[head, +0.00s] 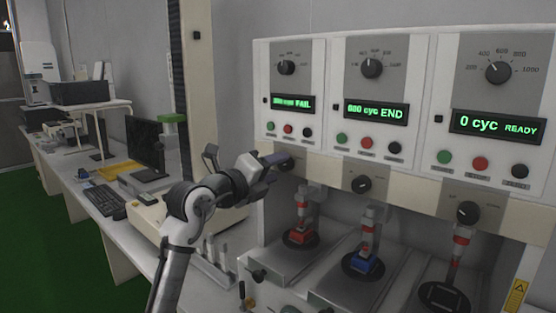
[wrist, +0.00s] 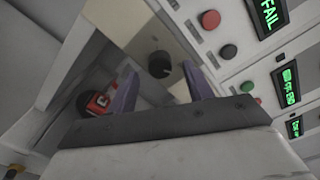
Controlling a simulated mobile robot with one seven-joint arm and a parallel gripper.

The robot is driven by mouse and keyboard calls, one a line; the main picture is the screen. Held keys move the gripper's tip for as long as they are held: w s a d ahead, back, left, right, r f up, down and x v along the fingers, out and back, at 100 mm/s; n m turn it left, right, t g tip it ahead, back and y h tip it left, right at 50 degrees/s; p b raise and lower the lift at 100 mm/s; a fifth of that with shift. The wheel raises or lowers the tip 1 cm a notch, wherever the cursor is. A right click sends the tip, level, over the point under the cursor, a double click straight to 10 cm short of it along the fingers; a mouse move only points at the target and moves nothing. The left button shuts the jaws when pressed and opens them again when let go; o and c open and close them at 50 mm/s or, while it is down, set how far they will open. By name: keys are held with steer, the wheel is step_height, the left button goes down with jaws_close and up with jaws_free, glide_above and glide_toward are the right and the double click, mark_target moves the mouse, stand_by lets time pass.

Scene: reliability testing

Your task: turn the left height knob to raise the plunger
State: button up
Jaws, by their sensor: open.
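The left height knob (head: 287,163) is a dark round knob on the beige strip under the FAIL panel. It is partly covered by my gripper (head: 273,160) in the head view. In the wrist view the black knob (wrist: 160,64) appears between the two purple fingers of my open gripper (wrist: 158,72). The fingers are apart, and I cannot tell whether either touches the knob. The left plunger (head: 303,200) points down at a red block (head: 300,235) on a round dark pad. The red block also shows in the wrist view (wrist: 100,102), beside the left finger.
The middle knob (head: 361,184) and right knob (head: 468,212) sit further along the strip. The middle station holds a blue block (head: 364,262). Several buttons and a FAIL display (head: 292,103) are above. A keyboard (head: 104,199) and monitor (head: 145,146) stand left.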

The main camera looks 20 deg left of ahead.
steer(key=shift+x, duration=0.95)
steer(key=c, duration=1)
steer(key=shift+o, duration=0.2)
